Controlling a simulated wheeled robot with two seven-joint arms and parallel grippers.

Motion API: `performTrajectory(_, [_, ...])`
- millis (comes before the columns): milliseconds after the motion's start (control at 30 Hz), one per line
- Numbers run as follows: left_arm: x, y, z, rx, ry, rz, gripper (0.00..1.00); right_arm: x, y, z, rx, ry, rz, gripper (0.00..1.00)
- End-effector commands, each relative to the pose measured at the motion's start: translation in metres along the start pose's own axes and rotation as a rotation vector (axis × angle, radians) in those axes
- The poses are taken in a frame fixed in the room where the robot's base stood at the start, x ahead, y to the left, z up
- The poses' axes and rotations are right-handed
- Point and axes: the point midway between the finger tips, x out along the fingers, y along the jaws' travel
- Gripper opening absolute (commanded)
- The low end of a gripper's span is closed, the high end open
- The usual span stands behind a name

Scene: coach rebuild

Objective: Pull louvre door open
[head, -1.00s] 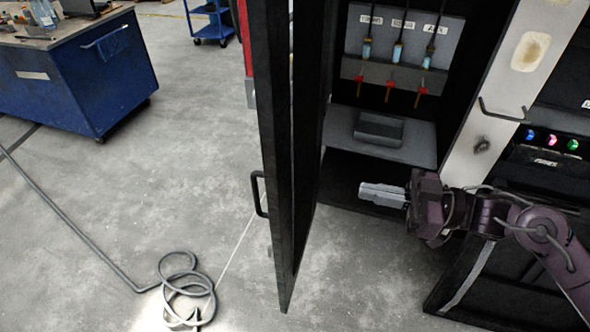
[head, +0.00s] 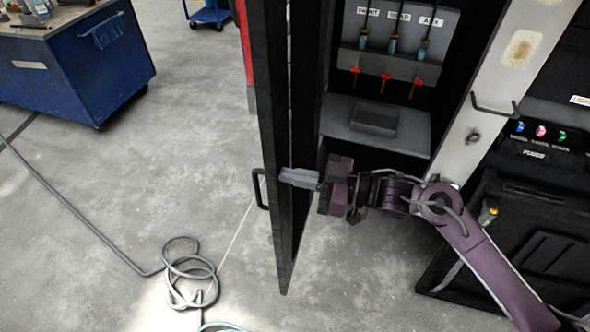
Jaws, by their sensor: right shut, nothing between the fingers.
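The dark louvre door (head: 268,110) stands swung open, seen nearly edge-on, to the left of the cabinet opening. Its black handle (head: 259,189) is on the door's left face. My right gripper (head: 284,175) is shut and empty. Its fingertips are at the inner, right side of the door near handle height; I cannot tell whether they touch it. The handle is on the other side of the door from the gripper. My left gripper is not in view.
Inside the cabinet are a grey shelf with a dark box (head: 374,120) and several red-tipped levers under labels. A blue workbench (head: 75,75) stands at the upper left.

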Motion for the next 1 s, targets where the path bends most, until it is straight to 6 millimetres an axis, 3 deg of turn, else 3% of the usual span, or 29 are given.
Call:
performTrajectory(367, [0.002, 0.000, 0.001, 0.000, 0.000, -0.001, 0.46, 0.006, 0.000, 0.001, 0.001, 0.002, 0.000, 0.00])
performTrajectory(733, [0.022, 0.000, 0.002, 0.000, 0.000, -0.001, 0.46, 0.098, -0.007, 0.002, 0.001, 0.007, -0.001, 0.00])
performTrajectory(867, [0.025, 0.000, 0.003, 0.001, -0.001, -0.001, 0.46, 0.117, -0.008, 0.001, 0.001, 0.004, -0.001, 0.00])
performTrajectory(1000, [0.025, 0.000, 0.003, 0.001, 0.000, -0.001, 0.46, 0.123, -0.008, 0.001, 0.000, 0.000, 0.001, 0.00])
